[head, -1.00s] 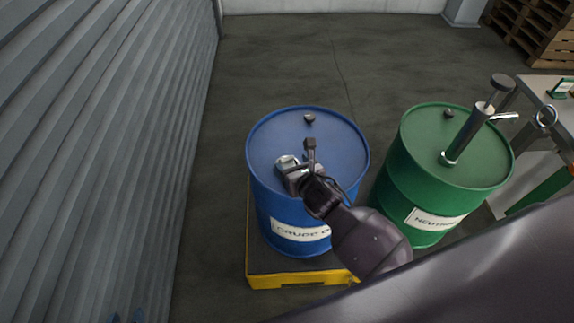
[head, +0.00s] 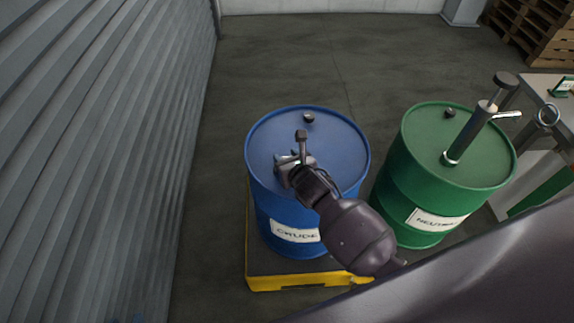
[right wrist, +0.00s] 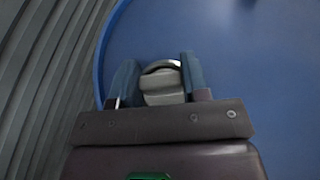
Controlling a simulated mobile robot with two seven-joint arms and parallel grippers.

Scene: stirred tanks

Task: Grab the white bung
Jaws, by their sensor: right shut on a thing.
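The white bung (right wrist: 162,84) shows in the right wrist view as a pale, rounded piece between the two blue-grey fingers of my right gripper (right wrist: 159,72), which is shut on it. In the head view my right gripper (head: 283,162) is over the left part of the blue drum's top (head: 335,150), and it hides most of the bung. I cannot tell whether the bung is seated in the drum or lifted clear of it. My left gripper is not in view.
A dark cap (head: 309,118) is at the back of the blue drum's top. The drum stands on a yellow-edged pallet (head: 300,284). A green drum (head: 425,185) with a hand pump (head: 472,130) stands to the right, beside a bench (head: 545,100). A ribbed grey wall (head: 90,140) runs along the left.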

